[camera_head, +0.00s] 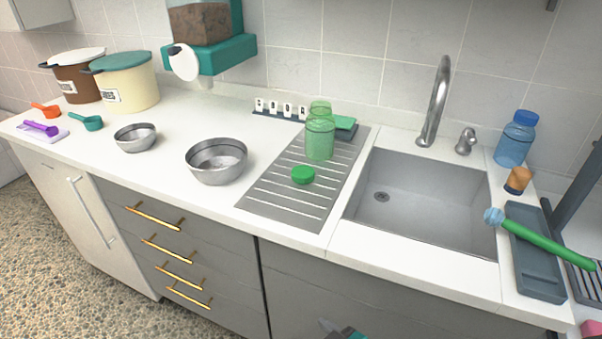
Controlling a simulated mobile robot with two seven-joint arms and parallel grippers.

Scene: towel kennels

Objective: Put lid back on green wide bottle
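The green wide bottle (320,138) is see-through and stands upright on the ridged grey drainboard (262,208), left of the sink. No lid shows on its mouth. A round green lid (303,175) lies on the drainboard in front of the bottle and slightly left, apart from it. A small grey and teal piece, probably the tip of my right gripper (344,331), shows at the bottom edge, well below the lid and in front of the cabinets. Most of it is cut off, so its opening is hidden. My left gripper is not in view.
Metal bowls (217,172) stand left of the drainboard. A green sponge (345,123) and a small numbered rack (280,112) sit behind the bottle. The sink (400,225) and tall faucet (437,95) are to the right. The drainboard's front part is clear.

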